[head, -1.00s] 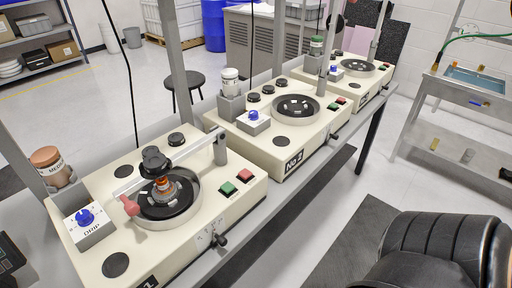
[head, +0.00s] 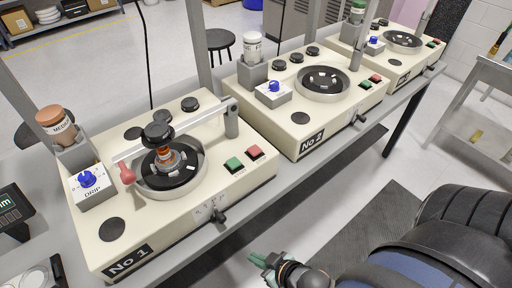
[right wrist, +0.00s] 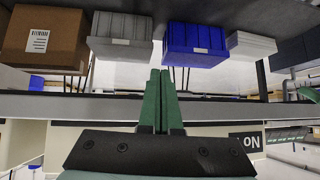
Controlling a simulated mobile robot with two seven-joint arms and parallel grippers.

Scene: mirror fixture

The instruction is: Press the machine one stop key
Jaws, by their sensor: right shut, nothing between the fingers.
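Machine one (head: 112,205), a cream bench unit labelled No 1, stands at the left in the head view. A red key (head: 255,152), which I take as its stop key, sits on the front right corner of its top beside a green key (head: 234,163). My right gripper (head: 258,262) is at the bottom of the head view, in front of and below the bench edge, apart from the keys. Its green fingers also show in the right wrist view (right wrist: 161,88), shut together and empty. The keys cannot be made out in that wrist view. My left gripper is not in view.
Machine one carries a round plate (head: 148,188), a pink-knobbed arm (head: 127,174) and a blue drip dial (head: 88,179). A lever (head: 218,216) projects from its front. Machine No 2 (head: 310,125) stands to the right. The wrist view shows a cardboard box (right wrist: 43,40) and bins.

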